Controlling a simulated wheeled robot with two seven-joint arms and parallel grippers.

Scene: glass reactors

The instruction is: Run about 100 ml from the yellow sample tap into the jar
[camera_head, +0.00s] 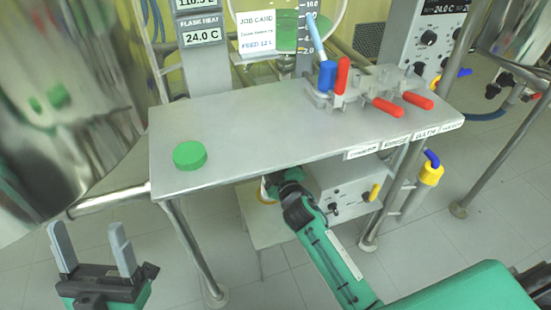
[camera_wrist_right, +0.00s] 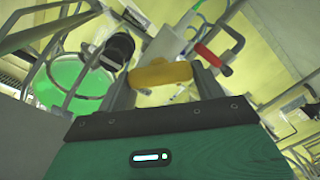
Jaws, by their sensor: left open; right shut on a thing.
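My right gripper (camera_wrist_right: 162,90) is shut on a yellow handle (camera_wrist_right: 160,74), which lies crosswise between its fingers in the right wrist view. A pale grey fitting (camera_wrist_right: 166,45) is just behind the handle. In the head view my right arm reaches under the steel shelf (camera_head: 260,120), whose edge hides most of that gripper. A small pale piece with a yellow rim (camera_head: 265,192) shows beside it; I cannot tell whether this is the jar. A round green lid (camera_head: 190,155) lies on the shelf. My left gripper (camera_head: 93,248) is open and empty, below and left of the shelf.
Red-handled valves (camera_head: 388,107) and a blue handle (camera_head: 327,75) stand on the shelf's right end. A grey control box (camera_head: 345,190) is under the shelf. A yellow fitting with a blue top (camera_head: 430,172) is at right. The shelf's middle is clear.

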